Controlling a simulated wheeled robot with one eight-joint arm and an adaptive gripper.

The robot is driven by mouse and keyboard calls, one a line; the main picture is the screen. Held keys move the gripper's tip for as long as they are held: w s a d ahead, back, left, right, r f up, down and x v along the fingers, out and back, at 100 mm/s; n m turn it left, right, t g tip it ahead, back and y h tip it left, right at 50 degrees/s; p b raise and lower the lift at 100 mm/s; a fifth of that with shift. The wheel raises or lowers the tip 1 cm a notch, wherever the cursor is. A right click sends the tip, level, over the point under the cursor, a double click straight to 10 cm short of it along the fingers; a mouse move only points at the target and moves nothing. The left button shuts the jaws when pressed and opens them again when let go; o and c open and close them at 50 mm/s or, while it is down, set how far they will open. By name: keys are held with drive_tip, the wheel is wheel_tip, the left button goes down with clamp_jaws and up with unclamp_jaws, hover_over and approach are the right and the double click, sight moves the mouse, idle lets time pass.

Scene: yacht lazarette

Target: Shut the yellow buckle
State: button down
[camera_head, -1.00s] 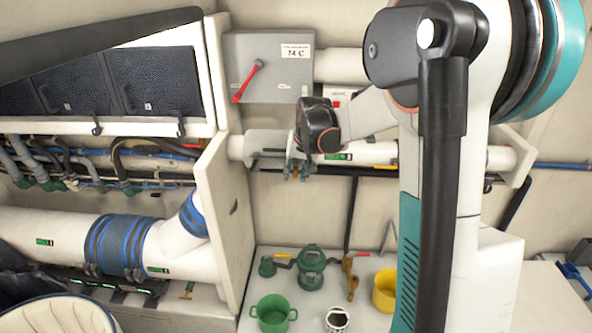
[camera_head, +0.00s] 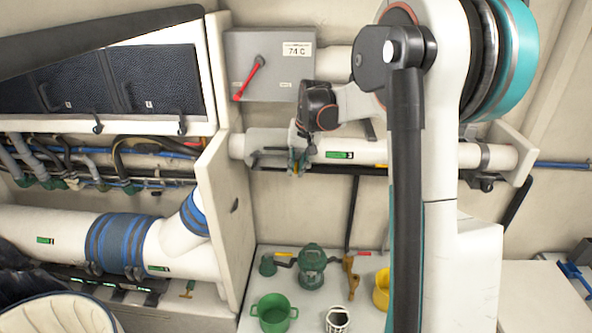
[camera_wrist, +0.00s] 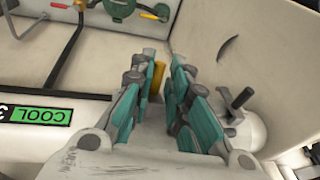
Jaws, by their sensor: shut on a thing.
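The yellow buckle (camera_wrist: 157,82) shows as a small yellow piece between the teal fingers of my gripper (camera_wrist: 165,72) in the wrist view. My fingers hide most of it, so I cannot tell its full shape or how far it is shut. In the head view my gripper (camera_head: 299,162) is at the left part of the white horizontal pipe (camera_head: 400,152), with a speck of yellow (camera_head: 296,168) at its tips. The gripper is shut on the yellow buckle.
A grey box (camera_head: 268,65) with a red lever is above the pipe. A green COOL label (camera_wrist: 38,115) is beside the gripper. A partition (camera_head: 228,200) stands close to the left. Below, a counter holds a green pot (camera_head: 273,313), a green lantern (camera_head: 312,266) and a yellow mug (camera_head: 381,290).

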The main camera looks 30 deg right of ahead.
drive_tip(key=shift+w+d+r+g+y+b, duration=0.2)
drive_tip(key=shift+w+d+r+g+y, duration=0.15)
drive_tip(key=shift+g+y, duration=0.25)
drive_tip(key=shift+w+d+r+g+y+b, duration=0.2)
drive_tip(key=shift+w+d+g+y, duration=0.15)
drive_tip(key=shift+g, duration=0.45)
drive_tip(key=c, duration=1.9)
unclamp_jaws()
drive_tip(key=shift+o, duration=1.2)
drive_tip(key=shift+d, duration=0.15)
drive_tip(key=shift+a, duration=0.2)
